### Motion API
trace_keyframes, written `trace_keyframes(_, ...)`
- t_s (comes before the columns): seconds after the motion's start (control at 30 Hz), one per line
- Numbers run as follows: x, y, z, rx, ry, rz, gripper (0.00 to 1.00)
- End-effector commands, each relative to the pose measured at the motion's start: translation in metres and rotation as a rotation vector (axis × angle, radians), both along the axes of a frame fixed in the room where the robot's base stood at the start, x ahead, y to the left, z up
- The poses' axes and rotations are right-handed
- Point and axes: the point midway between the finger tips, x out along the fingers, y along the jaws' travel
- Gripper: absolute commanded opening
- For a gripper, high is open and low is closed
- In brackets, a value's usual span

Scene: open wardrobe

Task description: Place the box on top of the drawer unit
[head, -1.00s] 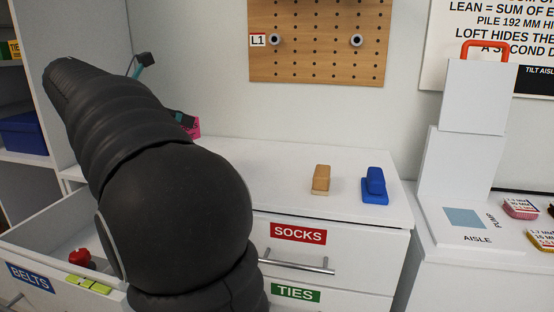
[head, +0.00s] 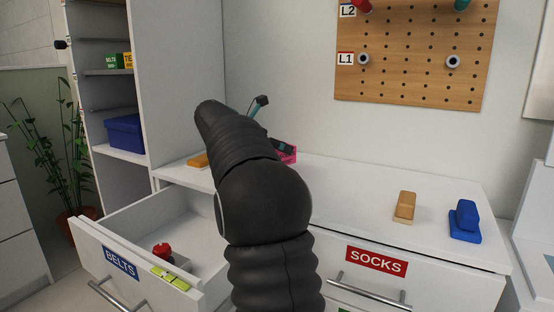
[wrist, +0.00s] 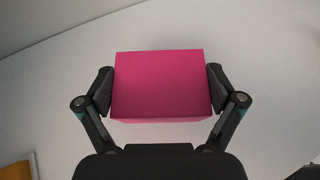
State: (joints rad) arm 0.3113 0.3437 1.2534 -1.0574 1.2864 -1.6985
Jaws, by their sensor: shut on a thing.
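The pink box (wrist: 160,82) is between the two fingers of my gripper (wrist: 160,90) in the wrist view, with one finger on each side. In the head view a bit of the box (head: 289,155) shows behind my arm, over the back of the drawer unit's white top (head: 345,190). My arm hides most of the box and gripper there. I cannot tell whether the box touches the top. The drawer unit has a shut drawer labelled SOCKS (head: 376,261) and an open drawer labelled BELTS (head: 120,262).
A tan block (head: 405,206) and a blue block (head: 465,220) stand on the top at the right. An orange item (head: 197,161) lies at the left. The open drawer holds a red item (head: 163,250). A pegboard (head: 415,50) hangs on the wall behind.

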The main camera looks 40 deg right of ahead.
Motion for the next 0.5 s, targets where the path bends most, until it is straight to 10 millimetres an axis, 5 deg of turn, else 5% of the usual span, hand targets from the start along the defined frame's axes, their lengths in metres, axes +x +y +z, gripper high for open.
trace_keyframes(0.27, -0.001, 0.0, -0.035, 0.0, 0.002, 0.001, 0.49)
trace_keyframes(0.5, -0.001, 0.001, -0.037, 0.0, 0.0, 0.0, 0.49)
